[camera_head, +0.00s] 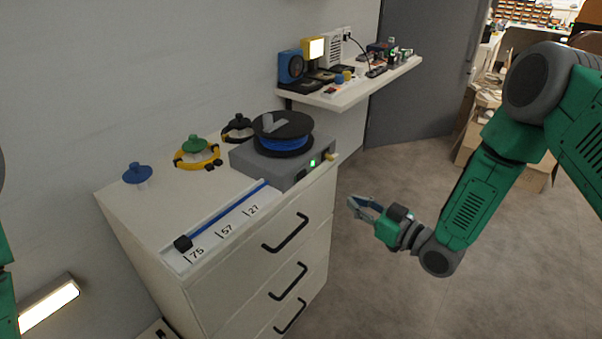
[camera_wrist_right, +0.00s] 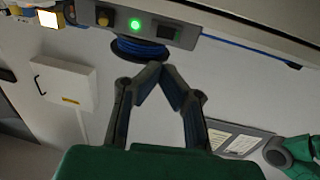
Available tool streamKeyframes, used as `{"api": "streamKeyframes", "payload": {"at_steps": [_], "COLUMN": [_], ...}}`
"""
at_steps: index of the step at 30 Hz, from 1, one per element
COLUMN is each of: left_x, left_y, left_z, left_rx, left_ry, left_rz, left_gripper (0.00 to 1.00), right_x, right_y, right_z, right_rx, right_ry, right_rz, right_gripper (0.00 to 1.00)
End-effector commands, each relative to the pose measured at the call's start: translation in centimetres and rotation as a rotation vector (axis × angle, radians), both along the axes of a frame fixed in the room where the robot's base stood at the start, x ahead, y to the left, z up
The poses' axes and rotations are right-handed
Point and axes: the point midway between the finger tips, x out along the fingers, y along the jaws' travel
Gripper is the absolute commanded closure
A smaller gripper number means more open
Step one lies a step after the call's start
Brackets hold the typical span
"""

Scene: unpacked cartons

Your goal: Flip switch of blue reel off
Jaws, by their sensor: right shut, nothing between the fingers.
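The blue reel (camera_head: 285,146), between black flanges, sits on a grey box (camera_head: 262,172) on top of the drawer cabinet. The box front has a lit green light (camera_head: 313,163), a yellow knob (camera_head: 330,156) and a small dark switch (camera_head: 300,175). In the right wrist view, the dark switch (camera_wrist_right: 165,32) is beside the green light (camera_wrist_right: 137,25), with the blue reel (camera_wrist_right: 140,48) partly visible. My right gripper (camera_head: 359,202) is shut and empty, in the air in front of the cabinet, apart from the box. It also shows in the wrist view (camera_wrist_right: 160,72). My left gripper is out of view.
A blue rod (camera_head: 225,214) lies along a numbered scale (camera_head: 240,215) at the cabinet's front edge. Blue (camera_head: 137,173), green-yellow (camera_head: 197,152) and black (camera_head: 238,128) items lie behind. A shelf (camera_head: 355,90) with devices is beyond.

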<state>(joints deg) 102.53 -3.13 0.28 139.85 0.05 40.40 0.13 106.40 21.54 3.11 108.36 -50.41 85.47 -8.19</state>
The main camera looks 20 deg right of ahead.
Motion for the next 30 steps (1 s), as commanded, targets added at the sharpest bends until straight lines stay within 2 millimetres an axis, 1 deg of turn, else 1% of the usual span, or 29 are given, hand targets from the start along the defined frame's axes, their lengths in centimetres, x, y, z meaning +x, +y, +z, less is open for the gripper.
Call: {"api": "streamKeyframes", "payload": {"at_steps": [7, 11, 14, 24, 30], "left_x": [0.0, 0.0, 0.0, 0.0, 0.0], "left_y": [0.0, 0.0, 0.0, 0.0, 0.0], "left_z": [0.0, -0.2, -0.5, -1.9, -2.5], "left_rx": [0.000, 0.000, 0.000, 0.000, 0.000], "left_ry": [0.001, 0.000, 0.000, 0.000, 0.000], "left_rz": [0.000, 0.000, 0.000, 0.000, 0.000], "left_gripper": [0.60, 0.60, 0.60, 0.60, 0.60], "right_x": [0.2, 0.9, 2.1, 8.3, 10.9], "right_y": [0.1, 0.6, 1.4, 5.1, 6.6], "right_z": [-0.2, -0.3, -0.3, -0.4, -0.4], "right_rx": [0.000, -0.002, -0.001, -0.001, -0.002], "right_ry": [0.004, 0.005, 0.004, 0.004, 0.005], "right_rz": [0.000, 0.001, 0.002, 0.001, 0.000], "right_gripper": [1.00, 1.00, 1.00, 1.00, 1.00]}}
